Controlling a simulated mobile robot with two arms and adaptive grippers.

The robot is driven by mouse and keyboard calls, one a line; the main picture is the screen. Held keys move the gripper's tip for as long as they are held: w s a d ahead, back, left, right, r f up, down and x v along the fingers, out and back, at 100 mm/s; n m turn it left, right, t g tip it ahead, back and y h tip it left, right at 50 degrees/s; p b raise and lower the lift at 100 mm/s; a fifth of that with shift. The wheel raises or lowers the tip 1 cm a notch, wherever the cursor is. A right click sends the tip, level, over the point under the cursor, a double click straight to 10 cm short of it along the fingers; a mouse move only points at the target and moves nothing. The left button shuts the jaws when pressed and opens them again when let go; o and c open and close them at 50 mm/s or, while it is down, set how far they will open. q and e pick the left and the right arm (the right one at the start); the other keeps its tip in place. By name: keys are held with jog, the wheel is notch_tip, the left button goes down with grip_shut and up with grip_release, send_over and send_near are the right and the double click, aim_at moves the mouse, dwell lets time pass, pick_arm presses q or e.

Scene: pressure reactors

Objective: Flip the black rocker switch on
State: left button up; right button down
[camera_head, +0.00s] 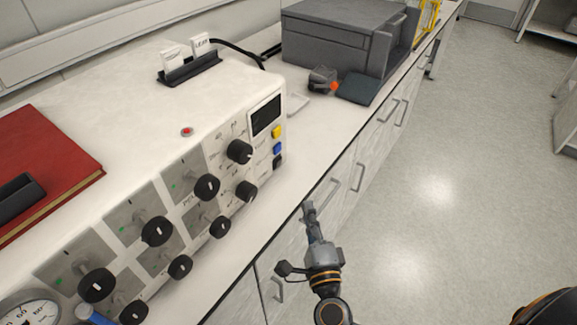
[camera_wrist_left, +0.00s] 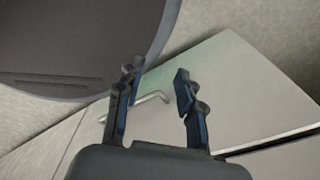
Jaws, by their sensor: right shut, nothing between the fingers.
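The black rocker switch (camera_head: 278,161) is on the right end of the white reactor unit's front face (camera_head: 215,160), below a blue and a yellow switch. Its on or off position is too small to tell. My right gripper (camera_head: 308,209) is shut and empty. In the picture it is below and to the right of the black switch, apart from it, in front of the bench edge. My left gripper (camera_wrist_left: 156,80) shows only in the left wrist view, open with nothing between its fingers, with a drawer handle in the background.
Black knobs (camera_head: 207,187) stick out along the unit's front. A yellow switch (camera_head: 278,132) and a blue switch (camera_head: 278,148) sit just above the black one. A grey box-shaped device (camera_head: 335,40) stands farther back.

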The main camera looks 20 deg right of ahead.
aim_at(283, 151)
pick_arm(q)
jog(key=shift+s, duration=0.35)
pick_arm(e)
jog(key=shift+s, duration=0.1)
jog(key=shift+r, duration=0.1)
